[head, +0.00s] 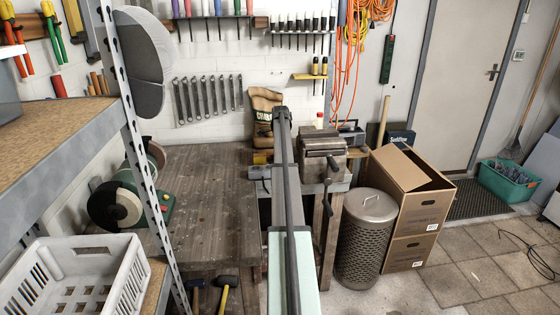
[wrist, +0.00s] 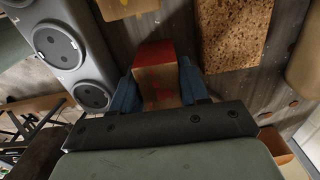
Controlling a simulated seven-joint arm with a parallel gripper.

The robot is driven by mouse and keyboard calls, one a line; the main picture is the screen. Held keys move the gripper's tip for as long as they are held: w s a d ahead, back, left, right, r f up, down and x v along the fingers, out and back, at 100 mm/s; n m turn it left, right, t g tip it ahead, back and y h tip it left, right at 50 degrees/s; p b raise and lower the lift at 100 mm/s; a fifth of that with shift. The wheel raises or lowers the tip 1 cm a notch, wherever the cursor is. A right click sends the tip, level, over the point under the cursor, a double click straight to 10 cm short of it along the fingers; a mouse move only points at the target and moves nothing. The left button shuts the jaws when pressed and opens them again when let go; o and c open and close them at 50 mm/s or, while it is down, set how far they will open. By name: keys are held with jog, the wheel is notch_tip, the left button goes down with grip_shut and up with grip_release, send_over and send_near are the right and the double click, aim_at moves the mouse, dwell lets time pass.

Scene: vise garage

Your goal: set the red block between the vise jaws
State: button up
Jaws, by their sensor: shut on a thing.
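The red block (wrist: 155,58) shows in the wrist view, with a red top and a brownish, red-marked near face. It sits between the two blue fingers of my gripper (wrist: 158,84), which is shut on it. In the head view my arm runs up the middle and hides the block; I cannot make out the gripper's fingers there. The grey vise (head: 322,143) stands at the right end of the workbench, just right of my arm, with its handle hanging below. I cannot clearly make out the vise jaws or the gap between them.
The wooden workbench (head: 205,195) is largely clear left of my arm. A bench grinder (head: 125,195) stands at its left, and a sack (head: 264,108) at the back. A mesh bin (head: 366,240) and cardboard boxes (head: 408,200) stand right of the vise. A speckled brown piece (wrist: 235,32) lies near the block.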

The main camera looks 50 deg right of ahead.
jog(key=shift+r, duration=0.15)
notch_tip(320, 180, up, 22)
dwell(2.2)
jog(key=shift+s+d, duration=0.1)
jog(key=shift+m, duration=0.6)
jog(key=s+d, duration=0.1)
jog(key=s, duration=0.2)
jog(key=s+d+r, duration=0.1)
jog(key=s, duration=0.2)
jog(key=s+d, duration=0.2)
jog(key=s, duration=0.2)
jog(key=shift+s+r, duration=0.1)
jog(key=shift+r, duration=0.05)
jog(key=shift+m, duration=0.3)
jog(key=s, duration=0.6)
jog(key=shift+a+r, duration=0.2)
jog(key=shift+a, duration=0.2)
jog(key=s+a, duration=0.1)
jog(key=s+a+n, duration=0.2)
jog(key=shift+s+a+f, duration=0.3)
jog(key=shift+s+a, duration=0.05)
jog(key=shift+s, duration=0.05)
